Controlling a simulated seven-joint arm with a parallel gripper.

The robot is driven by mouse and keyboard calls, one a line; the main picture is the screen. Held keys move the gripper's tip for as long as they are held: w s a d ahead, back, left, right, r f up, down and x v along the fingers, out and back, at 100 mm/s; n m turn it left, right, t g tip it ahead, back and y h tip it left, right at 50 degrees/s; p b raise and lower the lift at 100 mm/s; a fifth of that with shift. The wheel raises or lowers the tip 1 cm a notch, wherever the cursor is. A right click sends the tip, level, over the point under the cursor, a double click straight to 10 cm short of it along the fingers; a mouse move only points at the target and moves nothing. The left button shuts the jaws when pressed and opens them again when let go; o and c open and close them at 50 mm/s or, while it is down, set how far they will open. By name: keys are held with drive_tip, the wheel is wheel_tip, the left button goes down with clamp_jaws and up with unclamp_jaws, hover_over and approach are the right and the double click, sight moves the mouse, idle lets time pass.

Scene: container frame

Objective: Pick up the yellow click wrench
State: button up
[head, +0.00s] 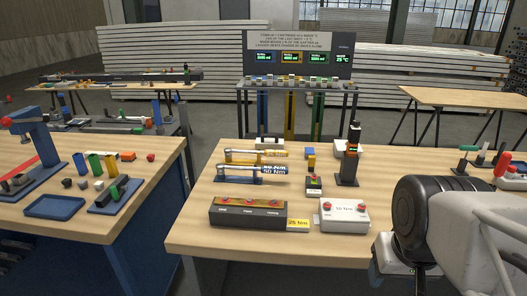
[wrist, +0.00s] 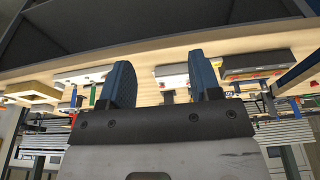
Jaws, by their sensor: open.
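Two click wrenches lie one behind the other on the middle table in the head view. The yellow click wrench (head: 274,153) is the rear one, on a yellow holder, with its handle end to the right. The blue click wrench (head: 272,169) lies in front of it on a blue holder. My gripper (wrist: 163,80) shows in the wrist view with two dark blue fingers apart and nothing between them. In the head view the gripper is out of sight; only part of my arm shows at the right. I cannot make out the yellow wrench in the wrist view.
A black button box (head: 248,213), a yellow 25 Nm sign (head: 298,225) and a white 50 Nm box (head: 343,215) stand along the table's front. A black upright tool (head: 350,158) stands right of the wrenches. The table (head: 200,235) is bare at its front left.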

drive_tip(key=w+a+r+n, duration=0.15)
drive_tip(key=w+r, duration=0.25)
drive_tip(key=w, duration=0.6)
drive_tip(key=w+a+r+n, duration=0.1)
drive_tip(key=w+r+n, duration=0.25)
drive_tip(key=w, duration=0.55)
drive_tip(key=n+g, duration=0.3)
drive_tip(key=n, duration=1)
hover_over(271, 151)
wheel_tip(271, 151, down, 17)
drive_tip(key=shift+d+f, duration=0.1)
drive_tip(key=shift+f, duration=0.1)
drive_tip(key=shift+w+f, duration=0.15)
drive_tip(key=shift+f, duration=0.1)
drive_tip(key=shift+f, duration=1.25)
